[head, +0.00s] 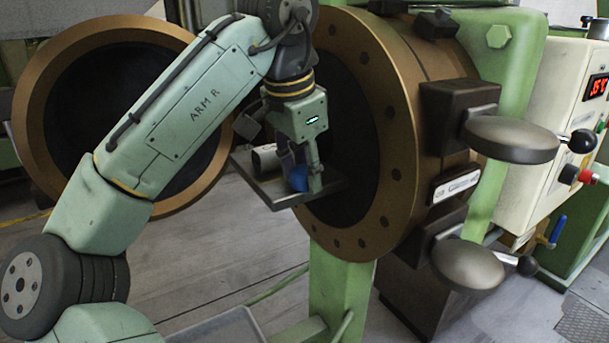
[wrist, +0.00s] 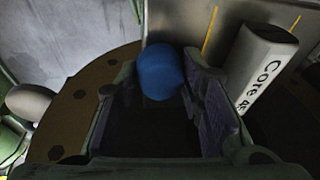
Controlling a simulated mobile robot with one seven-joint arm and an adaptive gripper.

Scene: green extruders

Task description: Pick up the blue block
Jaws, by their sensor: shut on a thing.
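The blue block (wrist: 160,73) shows between the two finger pads of my gripper (wrist: 165,85) in the wrist view. It looks rounded there, and its lower part fades into shadow. In the head view my gripper (head: 300,182) is low over a small metal shelf (head: 280,201) in front of the round opening. The blue block (head: 298,178) is a small patch of blue between the fingers there, partly hidden by them. My gripper is shut on the blue block. I cannot tell whether the block touches the shelf.
A pale cylinder marked "Core" (wrist: 265,70) lies right beside the gripper; its end (head: 265,157) shows on the shelf. The bronze flange (head: 400,120) is close behind. The open round door (head: 40,110) stands left. Dark knobs (head: 510,138) stick out at right.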

